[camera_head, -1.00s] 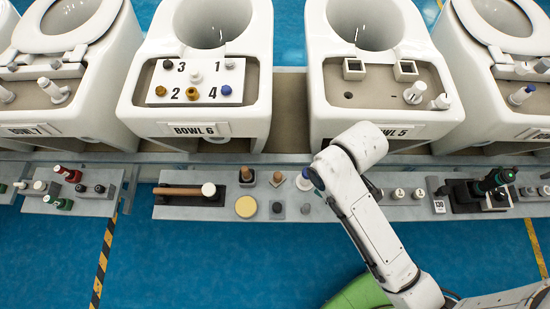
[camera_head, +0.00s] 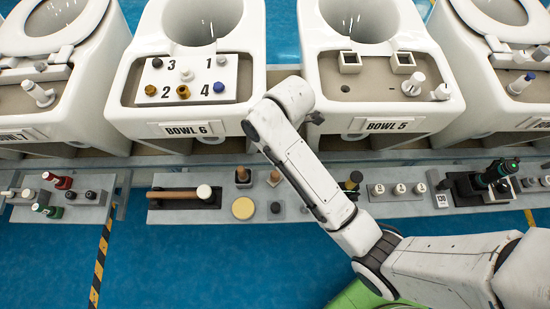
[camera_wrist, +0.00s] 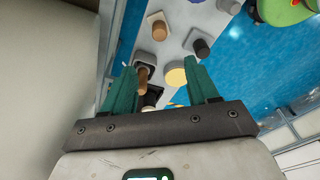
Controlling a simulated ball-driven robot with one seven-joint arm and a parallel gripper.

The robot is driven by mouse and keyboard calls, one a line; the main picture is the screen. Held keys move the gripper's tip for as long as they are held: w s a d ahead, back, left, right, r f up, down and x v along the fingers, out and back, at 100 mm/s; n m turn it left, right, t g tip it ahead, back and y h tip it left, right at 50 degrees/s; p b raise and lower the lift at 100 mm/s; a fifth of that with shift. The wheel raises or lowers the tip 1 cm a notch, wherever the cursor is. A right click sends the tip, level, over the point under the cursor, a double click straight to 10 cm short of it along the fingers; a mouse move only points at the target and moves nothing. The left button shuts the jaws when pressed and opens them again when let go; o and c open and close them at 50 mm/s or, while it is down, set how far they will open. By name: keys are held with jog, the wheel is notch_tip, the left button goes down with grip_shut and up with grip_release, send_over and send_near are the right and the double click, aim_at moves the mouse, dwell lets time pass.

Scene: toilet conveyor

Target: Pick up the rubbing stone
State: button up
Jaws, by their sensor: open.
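No piece in view is marked as the rubbing stone, and I cannot tell which one it is. Candidates on the grey shelf (camera_head: 160,216) include a pale yellow disc (camera_head: 243,208), a small dark cylinder (camera_head: 276,207) and brown-topped pieces (camera_head: 242,174) (camera_head: 273,177). In the wrist view, my gripper (camera_wrist: 161,64) has its two green fingers spread apart with nothing held. Beyond the fingers show the yellow disc (camera_wrist: 175,76), a brown cylinder (camera_wrist: 143,74), the dark cylinder (camera_wrist: 202,46) and another brown piece (camera_wrist: 157,28). In the head view my arm hides the gripper's fingers.
A brown rod (camera_head: 175,193) with a white-topped end lies on the shelf at left. White bowls stand behind; Bowl 6 (camera_head: 120,112) holds a numbered board (camera_head: 195,66), and Bowl 5 (camera_head: 455,118) is beside it. A dark green-topped device (camera_head: 490,178) stands at right.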

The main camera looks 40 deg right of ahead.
send_over(275, 174)
jog(key=f, duration=0.4)
jog(key=d+f, duration=0.1)
jog(key=f, duration=0.1)
jog(key=shift+s+f, duration=0.1)
jog(key=shift+f, duration=0.15)
jog(key=shift+a+f+b, duration=0.15)
jog(key=shift+f, duration=1.05)
jog(key=shift+a+f+b, duration=0.2)
jog(key=shift+f, duration=1.05)
jog(key=shift+a+f+b, duration=0.15)
jog(key=shift+f, duration=1.05)
jog(key=shift+c, duration=0.3)
grip_shut()
